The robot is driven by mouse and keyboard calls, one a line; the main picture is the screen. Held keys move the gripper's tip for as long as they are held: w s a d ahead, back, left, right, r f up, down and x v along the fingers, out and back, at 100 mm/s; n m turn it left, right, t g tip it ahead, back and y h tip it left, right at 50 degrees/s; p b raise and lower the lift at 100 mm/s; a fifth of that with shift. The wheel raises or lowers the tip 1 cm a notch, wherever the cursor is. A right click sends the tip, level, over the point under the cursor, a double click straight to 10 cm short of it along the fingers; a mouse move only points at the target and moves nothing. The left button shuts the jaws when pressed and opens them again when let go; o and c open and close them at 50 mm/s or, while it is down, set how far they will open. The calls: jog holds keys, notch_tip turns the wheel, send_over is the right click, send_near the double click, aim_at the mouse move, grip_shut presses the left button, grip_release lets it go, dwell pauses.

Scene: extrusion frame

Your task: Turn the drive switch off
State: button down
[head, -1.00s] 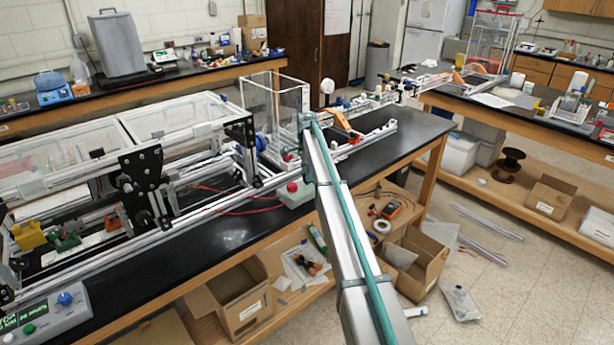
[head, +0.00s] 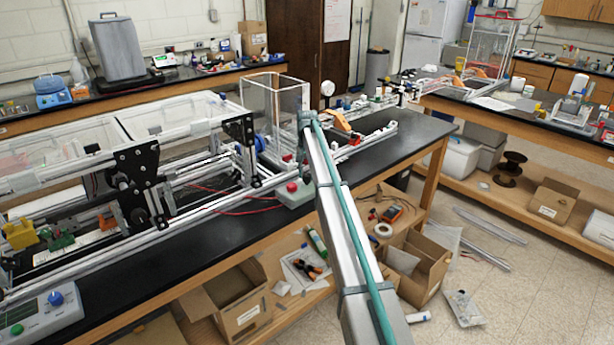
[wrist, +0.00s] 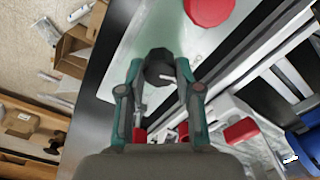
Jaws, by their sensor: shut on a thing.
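The drive switch appears to be a black knob (wrist: 159,68) with a white pointer mark, on a pale control box (wrist: 135,42) in the wrist view. My gripper (wrist: 159,75) has its two teal fingers on either side of the knob, shut on it. The pointer slants towards the right finger. A red button (wrist: 208,10) sits beyond the knob on the same box. In the head view the box (head: 290,198) with its red button (head: 292,187) shows just left of my arm. The knob and my fingers are hidden there.
The box stands near the front edge of the black bench (head: 215,228). Behind it is an extrusion frame with a clear enclosure (head: 275,105). Red cables (head: 235,207) lie left of the box. A second control panel (head: 40,312) is at lower left.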

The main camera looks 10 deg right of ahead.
aim_at(307, 175)
jog(key=n+b, duration=0.1)
jog(key=n, duration=0.3)
jog(key=shift+n, duration=0.4)
dwell(0.4)
jog(key=c, duration=0.8)
grip_release()
notch_tip(307, 175, up, 12)
jog(key=shift+r, duration=0.1)
